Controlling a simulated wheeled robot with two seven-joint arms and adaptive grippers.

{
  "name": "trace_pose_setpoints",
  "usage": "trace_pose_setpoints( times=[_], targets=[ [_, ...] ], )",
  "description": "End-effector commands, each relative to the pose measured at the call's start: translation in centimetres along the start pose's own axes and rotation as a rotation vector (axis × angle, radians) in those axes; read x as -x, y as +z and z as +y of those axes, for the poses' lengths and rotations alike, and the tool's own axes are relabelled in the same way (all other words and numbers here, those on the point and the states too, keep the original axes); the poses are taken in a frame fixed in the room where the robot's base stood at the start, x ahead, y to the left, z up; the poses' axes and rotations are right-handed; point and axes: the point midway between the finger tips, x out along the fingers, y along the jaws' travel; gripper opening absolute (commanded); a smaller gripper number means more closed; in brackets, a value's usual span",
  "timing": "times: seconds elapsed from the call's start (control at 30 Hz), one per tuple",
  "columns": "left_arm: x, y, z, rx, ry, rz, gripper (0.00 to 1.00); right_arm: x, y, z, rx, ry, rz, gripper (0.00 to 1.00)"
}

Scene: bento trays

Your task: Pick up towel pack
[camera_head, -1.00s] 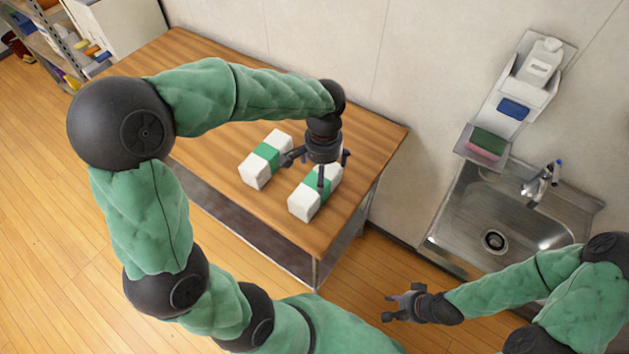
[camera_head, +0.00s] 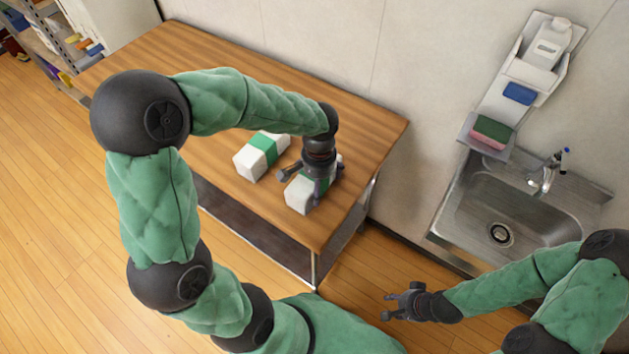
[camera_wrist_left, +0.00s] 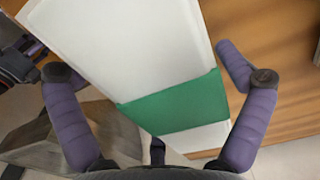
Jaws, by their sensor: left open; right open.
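Two white towel packs with green bands lie on the wooden table. The left towel pack (camera_head: 249,164) is clear of the grippers. The right towel pack (camera_head: 298,195) is nearer the table's right end and partly hidden under my left gripper (camera_head: 309,187). My left gripper is open, pointing down, with its fingers spread to either side of this pack. In the left wrist view the pack (camera_wrist_left: 120,45) fills the space between the two open fingers (camera_wrist_left: 160,95); I cannot tell if they touch it. My right gripper (camera_head: 396,304) is open and empty, off the table near the sink.
The wooden table (camera_head: 205,55) is bare at its back and left. A steel sink (camera_head: 535,215) stands at the right, with a wall rack above it holding a bottle (camera_head: 549,42), a blue sponge (camera_head: 519,93) and a green-pink sponge (camera_head: 492,132). Shelving (camera_head: 52,50) stands at the far left.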

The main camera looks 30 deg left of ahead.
Motion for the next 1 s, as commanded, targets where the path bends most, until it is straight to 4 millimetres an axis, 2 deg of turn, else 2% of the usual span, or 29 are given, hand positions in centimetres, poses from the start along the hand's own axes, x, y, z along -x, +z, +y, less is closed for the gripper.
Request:
trace_pose_setpoints(
  times=[0.07, 0.1, 0.27, 0.3, 0.67, 0.87, 1.0],
  targets=[
    [0.1, 0.0, 0.0, 0.0, 0.0, 0.0, 1.0, 0.1, 0.0, 0.0, 0.0, 0.0, 0.0, 0.41],
    [0.1, 0.0, 0.0, 0.0, 0.0, 0.0, 0.94, 0.1, 0.0, 0.0, 0.0, 0.0, 0.0, 0.41],
    [0.1, 0.0, 0.0, 0.0, 0.0, 0.0, 0.49, 0.1, 0.0, 0.0, 0.0, 0.0, 0.0, 0.41],
    [0.1, 0.0, 0.0, 0.0, 0.0, 0.0, 0.47, 0.1, 0.0, 0.0, 0.0, 0.0, 0.0, 0.41],
    [0.4, 0.0, 0.0, 0.0, 0.0, 0.0, 0.46, 0.3, 0.0, -0.1, 0.0, 0.0, 0.0, 0.41],
    [2.2, 0.0, 0.0, 0.001, -0.001, 0.002, 0.46, 1.3, 0.0, -0.5, 0.0, 0.0, 0.0, 0.41],
    [4.4, 0.4, 0.5, -0.002, -0.001, 0.002, 0.46, 2.3, 0.1, -0.8, 0.0, 0.0, 0.0, 0.41]
  ],
)
